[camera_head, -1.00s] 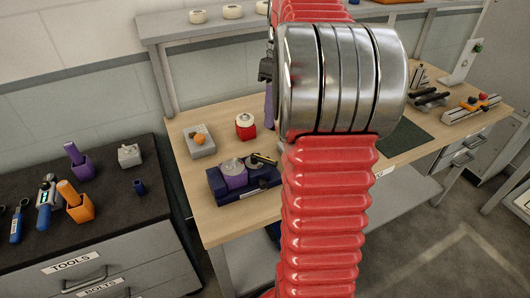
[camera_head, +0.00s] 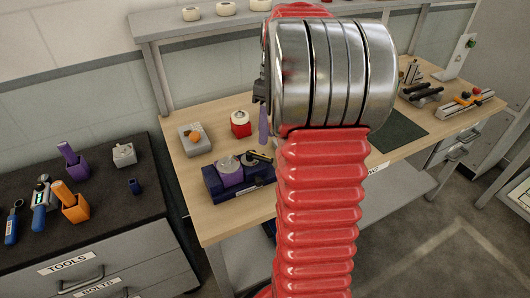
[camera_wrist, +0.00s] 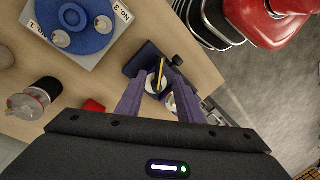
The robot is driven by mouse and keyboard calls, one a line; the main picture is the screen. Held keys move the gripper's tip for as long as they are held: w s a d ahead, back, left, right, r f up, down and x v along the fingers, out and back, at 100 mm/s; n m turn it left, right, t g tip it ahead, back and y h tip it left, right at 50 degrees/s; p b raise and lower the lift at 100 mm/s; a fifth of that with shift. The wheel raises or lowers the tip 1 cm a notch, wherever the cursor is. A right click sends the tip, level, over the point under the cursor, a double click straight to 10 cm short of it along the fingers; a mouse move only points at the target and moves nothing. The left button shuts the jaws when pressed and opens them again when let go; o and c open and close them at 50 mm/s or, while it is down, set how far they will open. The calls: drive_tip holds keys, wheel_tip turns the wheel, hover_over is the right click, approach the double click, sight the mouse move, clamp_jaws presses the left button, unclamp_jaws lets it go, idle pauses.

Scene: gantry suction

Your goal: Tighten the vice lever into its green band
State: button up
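The likely vice is a dark blue block (camera_head: 254,186) on the wooden bench, with a purple part (camera_head: 229,177) on top and a black-and-yellow lever (camera_head: 260,156). In the wrist view the dark block (camera_wrist: 140,60) lies beyond my fingers, with a yellow-and-black bar (camera_wrist: 158,76) over a pale round part. My gripper (camera_wrist: 160,76) has purple fingers spread apart around the bar's line of sight; contact cannot be told. In the head view, my arm hides most of the gripper; one purple finger shows above the lever. No green band can be made out.
A red jar (camera_head: 240,124) and a grey block with an orange ball (camera_head: 194,139) stand behind the block. The wrist view shows a blue round part (camera_wrist: 75,22) on a grey plate. A dark tool cabinet (camera_head: 85,215) stands left; fixtures (camera_head: 465,104) stand at the bench's right.

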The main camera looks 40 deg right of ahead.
sight(261, 159)
drive_tip(key=f, duration=0.2)
drive_tip(key=a+f, duration=0.1)
drive_tip(key=f, duration=0.4)
drive_tip(key=shift+s+a+f, duration=0.2)
drive_tip(key=shift+s+f, duration=0.05)
drive_tip(key=shift+c, duration=0.3)
clamp_jaws()
